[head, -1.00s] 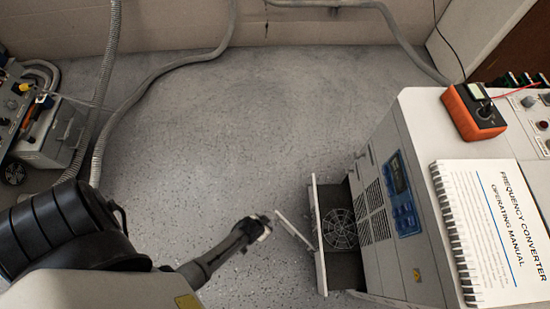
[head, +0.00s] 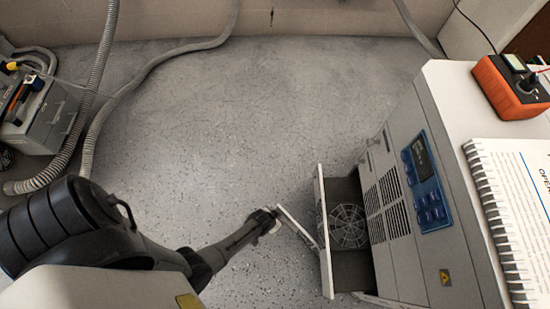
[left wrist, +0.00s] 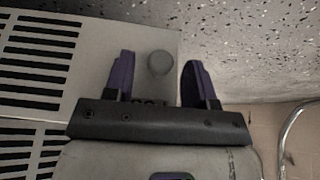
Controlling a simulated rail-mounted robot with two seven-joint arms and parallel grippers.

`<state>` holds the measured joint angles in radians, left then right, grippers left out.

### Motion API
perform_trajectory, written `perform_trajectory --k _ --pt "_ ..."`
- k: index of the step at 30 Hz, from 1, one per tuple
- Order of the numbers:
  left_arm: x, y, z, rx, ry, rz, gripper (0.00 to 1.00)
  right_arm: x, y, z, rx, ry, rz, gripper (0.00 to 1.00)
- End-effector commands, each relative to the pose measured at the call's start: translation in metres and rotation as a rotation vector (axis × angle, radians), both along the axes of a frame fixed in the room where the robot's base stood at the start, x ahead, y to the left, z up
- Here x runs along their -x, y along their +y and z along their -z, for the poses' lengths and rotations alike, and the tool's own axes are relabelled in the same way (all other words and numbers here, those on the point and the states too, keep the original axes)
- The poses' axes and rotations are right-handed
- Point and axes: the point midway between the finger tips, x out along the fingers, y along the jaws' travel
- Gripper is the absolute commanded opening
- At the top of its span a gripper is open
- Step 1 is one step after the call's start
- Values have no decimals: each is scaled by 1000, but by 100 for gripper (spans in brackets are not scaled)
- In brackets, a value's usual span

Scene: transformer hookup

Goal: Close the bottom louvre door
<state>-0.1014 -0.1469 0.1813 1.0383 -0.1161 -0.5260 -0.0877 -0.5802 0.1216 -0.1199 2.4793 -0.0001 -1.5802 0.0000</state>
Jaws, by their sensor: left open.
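The bottom louvre door (head: 297,226) stands swung out from the cabinet, seen nearly edge-on in the head view. In the left wrist view it appears to be the pale panel with dark slots (left wrist: 40,50), with a round grey knob (left wrist: 159,62) near its edge. My left gripper (head: 272,220) is at the door's outer end. In the left wrist view its purple fingers (left wrist: 160,82) are open, one on each side of the knob, with gaps showing on both sides. My right gripper is not in view.
The cabinet (head: 400,215) has a dark opening with a round fan grille (head: 348,228) behind a pale upright panel (head: 325,235). An orange meter (head: 510,88) and a spiral-bound manual (head: 525,190) lie on top. Hoses (head: 150,80) cross the floor at left; the middle floor is clear.

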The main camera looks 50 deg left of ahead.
Motion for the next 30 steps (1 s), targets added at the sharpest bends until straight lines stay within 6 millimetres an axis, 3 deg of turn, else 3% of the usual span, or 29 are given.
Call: perform_trajectory --k 16,30 --pt "-4 0 8 0 -1 0 50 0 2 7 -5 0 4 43" --pt "-4 0 8 0 -1 0 5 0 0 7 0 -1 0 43"
